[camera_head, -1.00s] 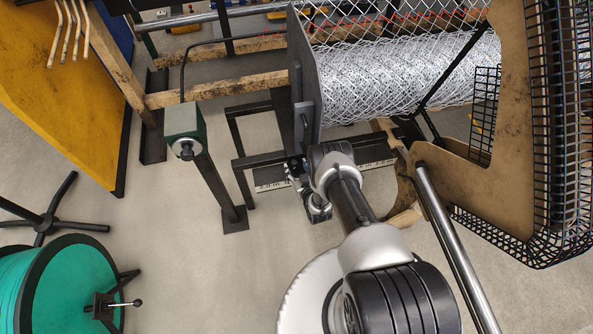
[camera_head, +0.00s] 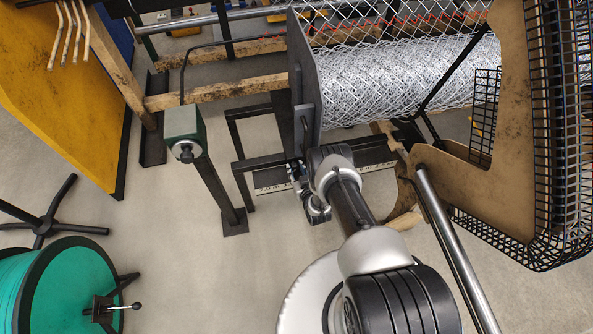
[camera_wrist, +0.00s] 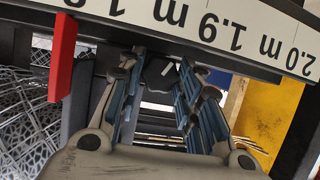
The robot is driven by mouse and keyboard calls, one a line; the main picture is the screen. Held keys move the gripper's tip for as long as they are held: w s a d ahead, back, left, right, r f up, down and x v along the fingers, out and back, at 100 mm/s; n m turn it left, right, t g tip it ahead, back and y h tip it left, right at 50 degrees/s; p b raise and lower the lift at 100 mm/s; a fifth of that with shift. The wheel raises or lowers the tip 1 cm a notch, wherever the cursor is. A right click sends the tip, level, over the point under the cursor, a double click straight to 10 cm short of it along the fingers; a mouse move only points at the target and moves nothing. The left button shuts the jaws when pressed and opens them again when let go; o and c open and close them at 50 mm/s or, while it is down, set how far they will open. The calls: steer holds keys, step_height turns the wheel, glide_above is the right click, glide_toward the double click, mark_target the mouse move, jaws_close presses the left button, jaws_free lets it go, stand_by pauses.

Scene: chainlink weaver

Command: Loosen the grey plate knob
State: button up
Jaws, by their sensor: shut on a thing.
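The grey plate (camera_head: 306,75) stands upright at the end of the wire mesh roll in the head view. A dark knob (camera_wrist: 160,73) with a small white mark on its face shows between my fingertips in the wrist view. My gripper (camera_wrist: 158,82) is shut on this knob, with one blue-padded finger on each side. In the head view my gripper (camera_head: 305,185) is low beside the plate's lower edge, beyond my wrist, and the knob is hidden there.
A white ruler (camera_wrist: 230,30) marked in metres runs just above the knob in the wrist view. A red pointer (camera_wrist: 63,57) hangs at its left. The mesh roll (camera_head: 390,85) lies right of the plate. A green box on a post (camera_head: 186,128) stands left.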

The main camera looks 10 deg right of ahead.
steer(key=shift+c, duration=0.2)
steer(key=shift+a+n+h, duration=0.1)
steer(key=shift+n+h, duration=0.4)
steer(key=shift+n, duration=0.3)
steer(key=shift+n+h, duration=0.9)
steer(key=shift+n, duration=0.3)
steer(key=shift+s, duration=0.1)
steer(key=o, duration=1.1)
